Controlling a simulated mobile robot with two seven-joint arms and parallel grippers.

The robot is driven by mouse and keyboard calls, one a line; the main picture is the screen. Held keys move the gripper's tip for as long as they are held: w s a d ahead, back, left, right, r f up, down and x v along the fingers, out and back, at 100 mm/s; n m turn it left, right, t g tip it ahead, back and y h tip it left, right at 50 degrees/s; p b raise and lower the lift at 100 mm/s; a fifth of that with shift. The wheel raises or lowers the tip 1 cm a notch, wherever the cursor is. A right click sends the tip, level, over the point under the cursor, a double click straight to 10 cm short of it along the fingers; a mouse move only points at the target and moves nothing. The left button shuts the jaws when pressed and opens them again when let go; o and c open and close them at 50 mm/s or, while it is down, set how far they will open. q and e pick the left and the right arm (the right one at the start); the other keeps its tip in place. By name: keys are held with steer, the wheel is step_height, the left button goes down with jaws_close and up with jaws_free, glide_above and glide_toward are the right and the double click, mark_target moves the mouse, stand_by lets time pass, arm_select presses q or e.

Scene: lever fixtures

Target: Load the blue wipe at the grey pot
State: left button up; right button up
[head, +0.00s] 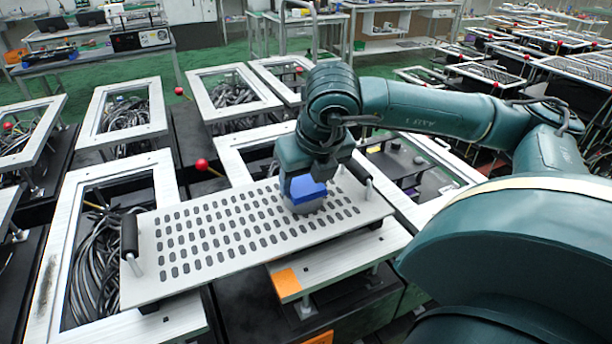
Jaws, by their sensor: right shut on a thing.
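My right gripper (304,183) points down over the white slotted plate and is shut on the blue wipe (306,190). The wipe looks like a small blue block, partly covered by the fingers. My left gripper is not in view.
The white plate (190,276) with rows of dark slots has a black handle (129,236) at its left end and another at its right. Around it stand white frames (160,180) with cables inside. Red-knobbed levers (201,164) stick up left of the gripper.

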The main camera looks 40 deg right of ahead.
mark_target(306, 187)
steer(key=shift+s+f, duration=0.1)
steer(key=shift+f, duration=0.05)
steer(key=shift+r+p, duration=2)
steer(key=shift+r, duration=1.6)
